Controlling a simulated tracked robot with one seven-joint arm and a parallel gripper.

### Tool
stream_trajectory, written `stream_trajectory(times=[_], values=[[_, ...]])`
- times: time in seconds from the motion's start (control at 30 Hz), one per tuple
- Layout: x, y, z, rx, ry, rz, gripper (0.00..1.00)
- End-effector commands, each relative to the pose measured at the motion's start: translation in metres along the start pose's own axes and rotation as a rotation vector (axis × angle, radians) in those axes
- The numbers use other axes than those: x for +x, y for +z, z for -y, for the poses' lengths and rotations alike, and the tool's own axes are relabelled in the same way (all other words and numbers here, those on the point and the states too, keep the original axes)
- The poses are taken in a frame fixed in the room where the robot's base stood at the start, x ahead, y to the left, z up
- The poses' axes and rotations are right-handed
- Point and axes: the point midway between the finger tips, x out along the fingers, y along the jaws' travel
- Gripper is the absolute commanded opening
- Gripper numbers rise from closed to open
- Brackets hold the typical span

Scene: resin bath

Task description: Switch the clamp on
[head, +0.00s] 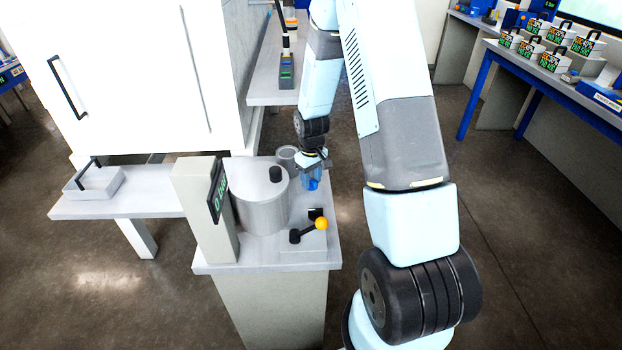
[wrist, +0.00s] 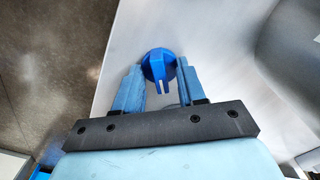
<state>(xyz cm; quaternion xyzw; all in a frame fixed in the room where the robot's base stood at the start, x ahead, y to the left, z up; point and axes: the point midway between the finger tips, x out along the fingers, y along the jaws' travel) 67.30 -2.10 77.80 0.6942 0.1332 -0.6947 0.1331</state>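A blue rotary knob (wrist: 159,64) with a white pointer mark is on the metal bench top. Its pointer faces my gripper's palm in the wrist view. My gripper (wrist: 160,80) is open, with one blue finger on each side of the knob's pointer. Gaps show between the fingers and the pointer; I cannot tell whether the fingertips touch the knob's round body. In the head view my gripper (head: 313,172) is low over the right side of the bench, and blue shows at its tip. I see no label that names the clamp.
A steel cylinder vessel (head: 262,205) with a black knob stands left of my gripper. A lever with an orange ball (head: 321,224) is in front of it. A digital display post (head: 205,210) stands further left. The bench (head: 300,262) ends just right of my gripper.

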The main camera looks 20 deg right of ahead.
Motion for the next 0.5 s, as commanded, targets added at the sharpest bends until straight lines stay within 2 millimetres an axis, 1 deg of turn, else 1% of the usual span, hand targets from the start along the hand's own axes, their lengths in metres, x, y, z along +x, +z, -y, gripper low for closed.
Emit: stream_trajectory(times=[0.07,0.1,0.5], values=[[-0.0001,0.0000,0.0000,0.000,0.000,0.000,0.40],[-0.0001,0.0000,0.0000,0.000,0.000,0.000,0.38],[-0.0002,0.0000,-0.0001,0.000,0.000,0.000,0.00]])
